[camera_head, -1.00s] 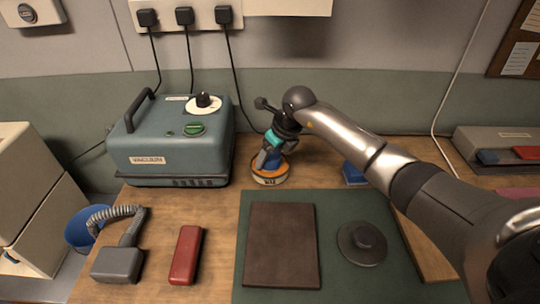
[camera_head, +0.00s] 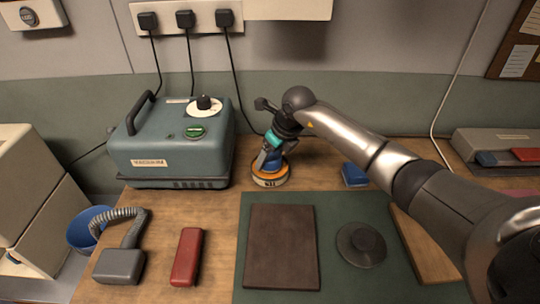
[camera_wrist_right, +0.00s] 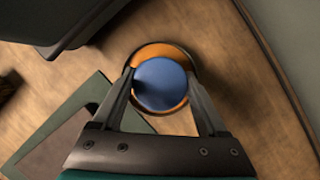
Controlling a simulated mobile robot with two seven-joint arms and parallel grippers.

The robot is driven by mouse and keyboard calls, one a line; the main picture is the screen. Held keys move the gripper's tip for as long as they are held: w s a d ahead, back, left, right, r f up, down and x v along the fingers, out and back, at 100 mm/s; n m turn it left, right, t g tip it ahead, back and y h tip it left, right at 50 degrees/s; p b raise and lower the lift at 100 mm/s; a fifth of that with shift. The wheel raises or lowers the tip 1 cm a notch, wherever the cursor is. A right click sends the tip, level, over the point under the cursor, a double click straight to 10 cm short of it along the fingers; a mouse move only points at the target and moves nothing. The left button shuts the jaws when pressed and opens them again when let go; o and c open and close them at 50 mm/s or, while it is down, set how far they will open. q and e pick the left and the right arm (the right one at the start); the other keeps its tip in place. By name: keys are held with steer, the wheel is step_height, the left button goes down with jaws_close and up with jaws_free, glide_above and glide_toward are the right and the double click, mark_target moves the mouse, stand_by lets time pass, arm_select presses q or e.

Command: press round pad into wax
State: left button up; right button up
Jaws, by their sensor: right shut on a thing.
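The wax tin (camera_head: 270,182), orange with a pale labelled side, stands on the wooden bench right of the vacuum unit. My right gripper (camera_head: 272,157) points down over it, shut on a blue round pad (camera_head: 274,166). In the right wrist view the blue pad (camera_wrist_right: 160,84) sits between the two fingers. The orange of the tin (camera_wrist_right: 172,122) shows around it. The pad is over or in the tin's mouth; I cannot tell how deep. My left gripper is not in view.
The vacuum unit (camera_head: 176,145) stands close to the left of the tin. A small blue block (camera_head: 354,175) lies to the right. In front are a green mat with a dark board (camera_head: 283,247) and a dark knobbed disc (camera_head: 361,245), and a red block (camera_head: 187,256).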

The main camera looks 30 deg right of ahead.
steer(key=shift+r+p, duration=2.2)
steer(key=shift+r, duration=0.95)
